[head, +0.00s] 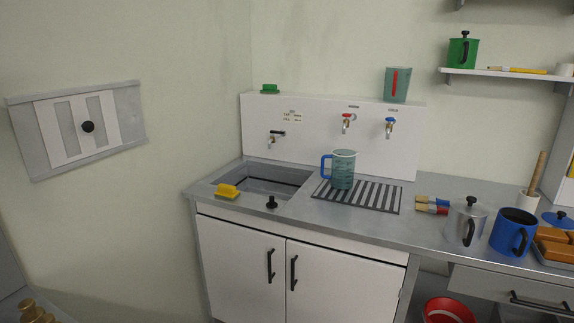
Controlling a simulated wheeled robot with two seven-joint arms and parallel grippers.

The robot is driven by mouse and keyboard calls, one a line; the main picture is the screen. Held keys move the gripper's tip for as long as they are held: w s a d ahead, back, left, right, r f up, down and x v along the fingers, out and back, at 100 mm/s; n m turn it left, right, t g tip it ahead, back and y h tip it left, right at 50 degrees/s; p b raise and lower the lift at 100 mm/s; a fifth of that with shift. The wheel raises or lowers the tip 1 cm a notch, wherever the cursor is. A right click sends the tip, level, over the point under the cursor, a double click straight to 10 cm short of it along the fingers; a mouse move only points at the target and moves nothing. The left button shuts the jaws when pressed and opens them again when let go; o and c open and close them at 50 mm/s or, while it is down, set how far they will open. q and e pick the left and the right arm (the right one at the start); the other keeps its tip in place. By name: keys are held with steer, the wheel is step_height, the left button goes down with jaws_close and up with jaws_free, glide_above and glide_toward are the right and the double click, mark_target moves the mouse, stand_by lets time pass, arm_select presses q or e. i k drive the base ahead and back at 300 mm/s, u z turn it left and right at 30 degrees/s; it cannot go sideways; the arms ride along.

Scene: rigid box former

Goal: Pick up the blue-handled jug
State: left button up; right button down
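The blue-handled jug (343,170) is a translucent teal jug with its blue handle (326,166) on its left side. A similar translucent jug with a red stripe or handle (397,84) stands on top of the white backsplash. Neither of my grippers shows in the head view.
Cupboard doors (240,257) are below. A red bucket (447,311) is underneath.

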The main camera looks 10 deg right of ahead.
mark_target(343, 165)
steer(key=u, duration=0.05)
steer(key=i, duration=1)
steer(key=z, duration=1.05)
steer(key=i, duration=0.55)
steer(key=z, duration=0.65)
